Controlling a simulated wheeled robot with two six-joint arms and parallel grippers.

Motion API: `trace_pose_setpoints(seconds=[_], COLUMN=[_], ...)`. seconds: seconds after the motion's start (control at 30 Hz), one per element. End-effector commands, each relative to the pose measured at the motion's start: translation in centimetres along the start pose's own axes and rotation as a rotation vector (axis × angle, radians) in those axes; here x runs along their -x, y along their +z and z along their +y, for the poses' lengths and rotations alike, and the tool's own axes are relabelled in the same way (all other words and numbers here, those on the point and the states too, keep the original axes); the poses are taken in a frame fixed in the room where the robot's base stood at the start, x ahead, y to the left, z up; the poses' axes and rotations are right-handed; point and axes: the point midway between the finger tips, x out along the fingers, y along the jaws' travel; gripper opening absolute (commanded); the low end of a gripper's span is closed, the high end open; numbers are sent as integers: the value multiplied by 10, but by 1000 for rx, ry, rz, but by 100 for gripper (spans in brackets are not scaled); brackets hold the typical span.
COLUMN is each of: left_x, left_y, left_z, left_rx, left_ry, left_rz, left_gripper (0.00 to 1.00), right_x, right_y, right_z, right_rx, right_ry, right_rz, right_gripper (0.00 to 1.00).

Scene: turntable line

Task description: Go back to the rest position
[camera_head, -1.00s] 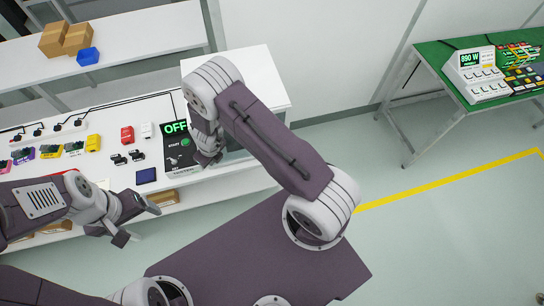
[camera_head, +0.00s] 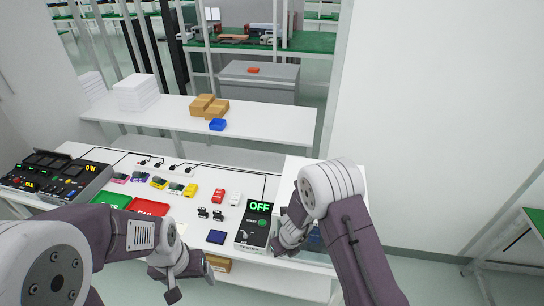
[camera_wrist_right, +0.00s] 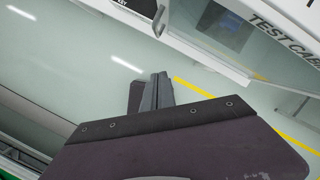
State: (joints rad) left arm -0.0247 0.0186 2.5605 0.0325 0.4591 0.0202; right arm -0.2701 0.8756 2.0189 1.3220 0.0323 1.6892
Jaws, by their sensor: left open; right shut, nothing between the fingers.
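My left gripper (camera_head: 191,283) is at the lower left of the head view, in front of the white bench's near edge. Its fingers are spread and hold nothing. My right gripper (camera_head: 279,246) is at the bench's front right, beside the black control box (camera_head: 255,225) whose display reads OFF. The right arm partly covers a white cabinet (camera_head: 293,172). In the right wrist view the right gripper's fingers (camera_wrist_right: 155,92) are together with nothing between them. The cabinet, with lettering that reads TEST CAB, also shows at the upper right there (camera_wrist_right: 285,40).
The white bench (camera_head: 130,165) carries green and red trays (camera_head: 149,206), several small coloured parts and a meter panel (camera_head: 50,178). Open floor (camera_head: 430,270) lies at the right.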

Motion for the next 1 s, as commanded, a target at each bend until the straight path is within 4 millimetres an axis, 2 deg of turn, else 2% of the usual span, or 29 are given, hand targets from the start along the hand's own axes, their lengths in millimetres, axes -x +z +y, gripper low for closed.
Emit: trace_pose_setpoints(seconds=[0.07, 0.17, 0.27, 0.3, 0.37, 0.47, 0.53, 0.63, 0.7, 0.8, 0.9, 1.0], left_x=[-3, -30, -82, -104, -133, -176, -198, -207, -202, -198, -198, -198], left_y=[0, 3, 8, 11, 14, 18, 20, 21, 21, 20, 20, 20], left_z=[0, -1, -2, -2, -3, -3, -4, -4, -4, -4, -4, -4], left_rx=[0, 0, 0, 0, 0, 0, 0, 0, 0, 0, 0, 0], left_ry=[0, 0, 0, 0, 0, 0, 0, 0, 0, 0, 0, 0], left_rz=[0, 1, 0, 0, -1, 0, 0, 0, 0, 1, 1, 1], left_gripper=[80, 80, 80, 80, 80, 80, 80, 80, 80, 80, 80, 80], right_x=[-3, -19, -23, -20, -14, -7, -4, 1, 6, 6, 7, 7], right_y=[-1, 5, 25, 26, 20, -11, -47, -98, -130, -168, -182, -183], right_z=[-1, -11, -35, -45, -53, -54, -50, -42, -38, -35, -36, -36], right_rx=[-2, -22, -47, -18, 114, 561, 985, 1562, 1927, 2344, 2598, 2696], right_ry=[-1, -11, -42, -56, -73, -111, -131, -109, -49, 86, 165, 186], right_rz=[0, -33, -140, -179, -218, -228, -185, -83, -9, 64, 85, 77], right_gripper=[0, 0, 0, 0, 0, 0, 0, 0, 0, 0, 0, 0])
